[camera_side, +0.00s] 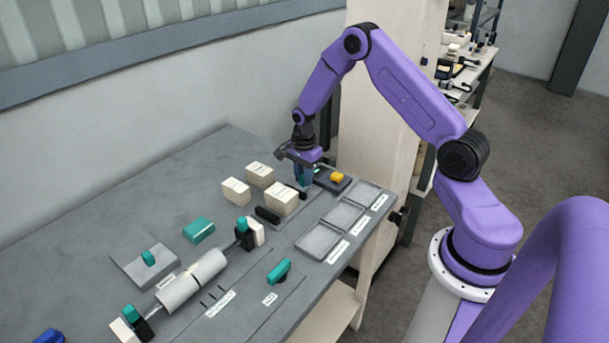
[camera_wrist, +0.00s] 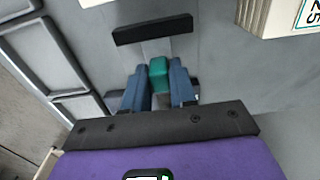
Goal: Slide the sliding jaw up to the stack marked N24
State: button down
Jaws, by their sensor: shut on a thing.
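My gripper (camera_wrist: 158,80) is shut on a teal grip block (camera_wrist: 158,70), which I take to be the handle of the sliding jaw. Its fingers stand on either side of the block, low over the table. A dark bar (camera_wrist: 165,98) shows partly behind the fingers. Another black bar (camera_wrist: 152,28) lies apart, ahead of the handle. In the side view my gripper (camera_side: 303,182) is right of the nearest cream stack (camera_side: 281,198). Two more cream stacks (camera_side: 236,191) (camera_side: 260,174) stand farther left and back. A stack (camera_wrist: 265,14) is cut off in the wrist view; its label is partly readable, apparently "25".
Grey trays (camera_side: 344,215) line the table's right edge. A black bar (camera_side: 267,214) lies left of the nearest stack. A pale roll (camera_side: 192,282) and teal blocks (camera_side: 199,230) are farther left.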

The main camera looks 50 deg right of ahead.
jog(key=shift+a, duration=2.9)
jog(key=c, duration=1)
grip_release()
jog(key=shift+d, duration=0.1)
jog(key=shift+r, duration=0.1)
jog(key=shift+r, duration=0.3)
notch_tip(320, 180, up, 17)
jog(key=shift+f, duration=0.2)
